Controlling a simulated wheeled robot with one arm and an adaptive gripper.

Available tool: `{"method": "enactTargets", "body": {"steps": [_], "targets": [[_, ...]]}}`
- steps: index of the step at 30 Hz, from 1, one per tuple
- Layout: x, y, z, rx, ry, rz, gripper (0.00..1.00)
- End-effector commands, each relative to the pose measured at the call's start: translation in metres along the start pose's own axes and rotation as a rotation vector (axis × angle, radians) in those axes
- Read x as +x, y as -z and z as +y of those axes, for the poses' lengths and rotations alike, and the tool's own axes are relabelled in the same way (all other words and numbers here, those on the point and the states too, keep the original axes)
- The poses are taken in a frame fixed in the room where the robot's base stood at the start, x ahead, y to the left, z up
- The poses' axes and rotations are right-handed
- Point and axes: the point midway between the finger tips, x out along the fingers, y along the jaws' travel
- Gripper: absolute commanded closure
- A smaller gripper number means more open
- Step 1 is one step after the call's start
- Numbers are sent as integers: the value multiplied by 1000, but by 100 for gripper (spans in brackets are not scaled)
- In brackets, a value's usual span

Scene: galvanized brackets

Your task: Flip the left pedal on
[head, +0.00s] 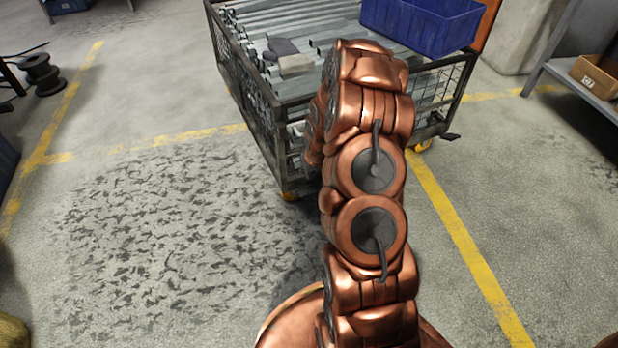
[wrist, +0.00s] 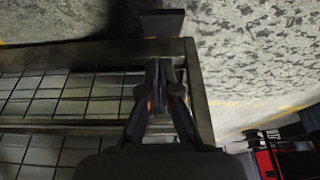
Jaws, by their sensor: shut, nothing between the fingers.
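A wire-mesh cart (head: 262,118) stands in the head view, loaded with long grey metal bars. A dark flat pedal (head: 451,136) sticks out at its right corner, near a yellow caster (head: 422,146). The left corner is partly covered by my copper arm; a yellow caster (head: 289,196) shows there, but no pedal is clear. In the wrist view, a dark flat plate like a pedal (wrist: 162,22) juts past the cart's frame bar. My gripper (wrist: 158,68) is shut and empty over that bar, a little short of the plate. Contact cannot be told. The head view hides the gripper.
A blue bin (head: 420,25) sits on the cart's load. A shelf (head: 585,85) with a cardboard box (head: 598,76) is at the right. Black spools (head: 41,74) lie at far left. The floor left of the cart is clear, with yellow lines (head: 463,240).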

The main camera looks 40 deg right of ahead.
Motion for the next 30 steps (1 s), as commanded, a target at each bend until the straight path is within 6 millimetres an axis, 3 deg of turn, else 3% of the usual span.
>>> {"method": "enactTargets", "body": {"steps": [18, 30], "targets": [[86, -1, -1, 0, 0, 0, 100], [93, 0, 0, -1, 0, -1, 100]]}}
